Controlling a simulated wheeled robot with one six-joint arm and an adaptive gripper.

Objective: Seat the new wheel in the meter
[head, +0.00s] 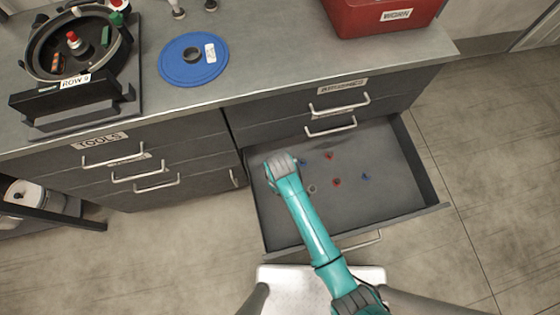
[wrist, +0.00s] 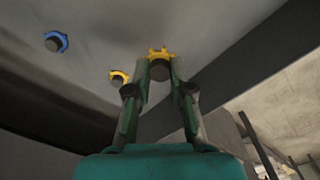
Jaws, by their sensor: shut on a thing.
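The meter (head: 35,75), a round dark housing labelled ROW 9, stands at the counter's left. It holds a red-topped centre knob (head: 75,42) and green parts. A flat blue disc wheel (head: 178,76) with a dark hub and a white tag lies on the counter right of the meter. My gripper (wrist: 159,78) is down in the open drawer, far from meter and disc. Its fingers are shut on a small yellow toothed piece (wrist: 159,51) with a dark knob. My wrist hides the fingertips in the head view.
The open drawer (head: 400,150) holds several small red, blue and pale pieces. In the wrist view a blue piece (wrist: 56,41) and another yellow piece (wrist: 119,77) lie near. A red WORN bin (head: 370,20) stands on the counter. Counter space between disc and bin is clear.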

